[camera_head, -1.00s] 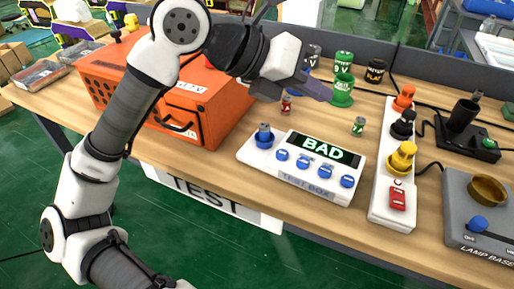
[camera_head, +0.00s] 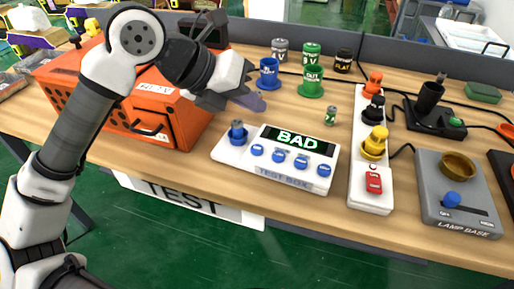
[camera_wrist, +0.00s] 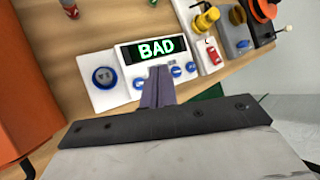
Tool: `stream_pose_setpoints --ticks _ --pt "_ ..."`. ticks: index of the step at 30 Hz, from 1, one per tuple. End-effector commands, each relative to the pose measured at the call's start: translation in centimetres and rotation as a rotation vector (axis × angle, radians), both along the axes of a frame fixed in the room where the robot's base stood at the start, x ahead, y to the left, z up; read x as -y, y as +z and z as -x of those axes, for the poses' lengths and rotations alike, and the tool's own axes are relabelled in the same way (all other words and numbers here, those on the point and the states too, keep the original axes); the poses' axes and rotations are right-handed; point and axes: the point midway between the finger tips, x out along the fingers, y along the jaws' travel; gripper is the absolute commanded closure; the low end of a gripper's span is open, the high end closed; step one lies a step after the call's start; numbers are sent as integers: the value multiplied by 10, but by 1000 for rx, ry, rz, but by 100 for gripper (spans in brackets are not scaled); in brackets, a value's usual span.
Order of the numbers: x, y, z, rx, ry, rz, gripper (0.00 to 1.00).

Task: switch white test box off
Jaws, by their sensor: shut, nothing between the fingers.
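The white test box (camera_head: 228,153) sits on the wooden table. Its dark display (camera_head: 297,139) reads BAD in green. Several blue knobs (camera_head: 302,163) line its front, and a blue round socket (camera_head: 237,139) is at its left end. The wrist view shows the box (camera_wrist: 106,98) ahead, with the lit display (camera_wrist: 157,48). My gripper (camera_head: 258,103) is shut and empty, above and behind the box in the head view. In the wrist view its fingertips (camera_wrist: 158,86) overlap the front row of knobs and hide part of it. I cannot tell any contact.
An orange case (camera_head: 165,95) stands left of the box. A white strip (camera_head: 371,201) with coloured plugs and a red switch (camera_head: 374,183) is on the right, beside the grey lamp base (camera_head: 460,217). A small green battery (camera_head: 330,116) and coloured cups (camera_head: 312,82) stand behind.

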Motion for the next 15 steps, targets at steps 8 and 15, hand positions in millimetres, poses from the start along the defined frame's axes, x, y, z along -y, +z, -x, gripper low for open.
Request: stream_pose_setpoints --ticks 8,15 --pt "0 -42 0 -1 0 2 100" --pt "0 -72 0 1 -1 0 100"
